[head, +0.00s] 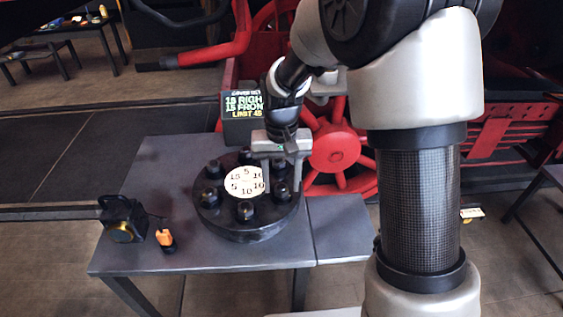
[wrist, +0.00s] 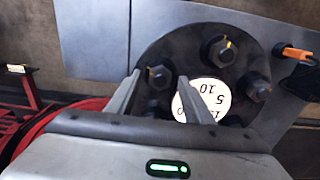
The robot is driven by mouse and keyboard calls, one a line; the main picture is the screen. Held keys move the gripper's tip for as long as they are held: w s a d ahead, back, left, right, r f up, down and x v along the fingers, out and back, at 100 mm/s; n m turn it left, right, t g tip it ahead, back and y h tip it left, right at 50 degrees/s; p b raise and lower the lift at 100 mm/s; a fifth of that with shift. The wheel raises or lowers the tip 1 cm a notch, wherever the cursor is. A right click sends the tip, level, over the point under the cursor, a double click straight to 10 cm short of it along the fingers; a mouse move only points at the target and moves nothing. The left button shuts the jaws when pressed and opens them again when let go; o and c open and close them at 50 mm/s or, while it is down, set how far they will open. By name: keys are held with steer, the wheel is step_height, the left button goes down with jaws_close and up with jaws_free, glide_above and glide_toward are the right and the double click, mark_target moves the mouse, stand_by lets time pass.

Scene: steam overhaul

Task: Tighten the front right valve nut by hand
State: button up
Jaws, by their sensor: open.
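A round black valve cover (head: 240,228) lies on a grey table, with several dark nuts on studs around a white numbered dial (head: 246,183). The front right nut (head: 281,192) is at the cover's right front. My gripper (head: 283,188) is open and points down over it, one finger on each side. In the wrist view the same nut (wrist: 159,77) shows between the two fingertips of my gripper (wrist: 158,80). I cannot tell whether the fingers touch it. Other nuts, one of them at the front (head: 245,210), stand clear of the fingers.
A dark display (head: 243,105) behind the cover shows "15 RIGH", "15 FRON" and "LIMIT 45", partly cut off. A black box-like device (head: 123,220) and an orange-tipped item (head: 165,239) sit at the table's left. A red wheel (head: 335,148) stands behind.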

mark_target(282, 186)
step_height(282, 186, up, 17)
steer(key=p, duration=0.1)
steer(key=shift+p, duration=0.35)
steer(key=s+d+r+t+p, duration=0.2)
steer(key=s+d+r, duration=0.3)
steer(key=s, duration=0.5)
steer(key=s+d+r+t+p, duration=0.3)
steer(key=s+d+r+p, duration=0.1)
steer(key=s, duration=0.6)
steer(key=shift+d+r+t+p, duration=0.3)
steer(key=shift+d+r+p, duration=0.1)
steer(key=shift+r, duration=0.4)
steer(key=shift+a, duration=0.1)
